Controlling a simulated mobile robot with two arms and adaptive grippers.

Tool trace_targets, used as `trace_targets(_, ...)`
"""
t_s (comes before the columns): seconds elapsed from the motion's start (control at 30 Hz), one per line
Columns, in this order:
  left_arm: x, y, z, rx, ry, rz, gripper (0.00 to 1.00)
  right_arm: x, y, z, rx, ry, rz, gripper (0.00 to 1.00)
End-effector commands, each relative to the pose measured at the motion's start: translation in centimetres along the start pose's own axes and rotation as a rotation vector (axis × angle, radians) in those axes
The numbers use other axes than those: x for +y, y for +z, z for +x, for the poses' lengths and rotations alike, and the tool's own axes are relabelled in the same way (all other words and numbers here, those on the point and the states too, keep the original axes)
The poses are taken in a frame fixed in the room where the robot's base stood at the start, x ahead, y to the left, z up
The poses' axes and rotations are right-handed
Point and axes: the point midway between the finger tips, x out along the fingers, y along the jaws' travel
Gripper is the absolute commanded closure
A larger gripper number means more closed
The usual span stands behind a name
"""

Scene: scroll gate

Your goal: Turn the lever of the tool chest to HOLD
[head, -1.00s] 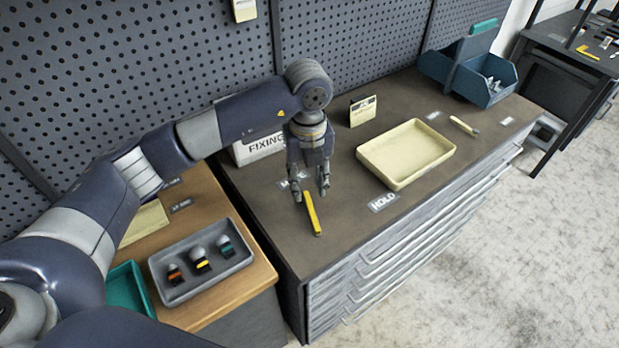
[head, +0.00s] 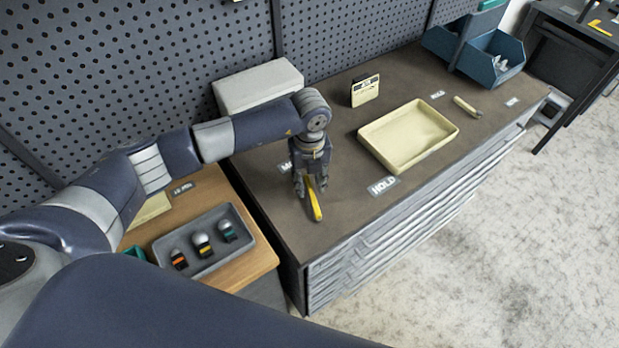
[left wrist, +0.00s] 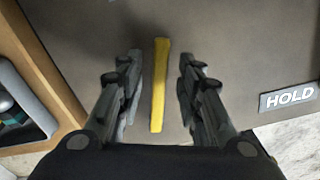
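The yellow lever (head: 315,205) lies on the brown top of the tool chest (head: 262,205), near its left front part. The HOLD label (head: 382,186) is to the right of the lever; it also shows at the right of the left wrist view (left wrist: 288,97). Another label, partly hidden by my gripper, is to the lever's upper left. My left gripper (head: 310,190) is over the lever. In the left wrist view the open fingers (left wrist: 160,88) stand on both sides of the lever (left wrist: 159,85), with a gap on each side. My right gripper is not in view.
A cream tray (head: 452,142) and a small cream sign (head: 365,90) stand on the chest to the right. A blue bin (head: 480,60) is at the far right. A white box (head: 258,88) stands behind my arm. A grey tray (head: 243,246) with several small items is at left.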

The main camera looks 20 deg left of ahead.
Motion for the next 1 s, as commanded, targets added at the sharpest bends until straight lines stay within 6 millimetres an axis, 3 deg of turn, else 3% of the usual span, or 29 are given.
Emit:
trace_targets(0.1,0.0,0.0,0.4,0.000,0.000,0.001,0.67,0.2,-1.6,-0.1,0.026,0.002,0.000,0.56)
trace_targets(0.3,0.0,0.0,0.4,0.000,-0.001,0.001,0.67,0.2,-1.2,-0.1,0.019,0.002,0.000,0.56)
trace_targets(0.47,0.0,0.0,0.4,0.000,-0.001,0.001,1.00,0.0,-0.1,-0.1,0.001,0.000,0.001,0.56)
trace_targets(0.63,0.0,0.0,0.3,0.000,-0.001,0.001,1.00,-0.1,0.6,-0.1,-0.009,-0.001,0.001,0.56)
trace_targets(1.0,0.5,0.3,0.5,-0.001,-0.001,0.066,1.00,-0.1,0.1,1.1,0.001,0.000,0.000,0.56)
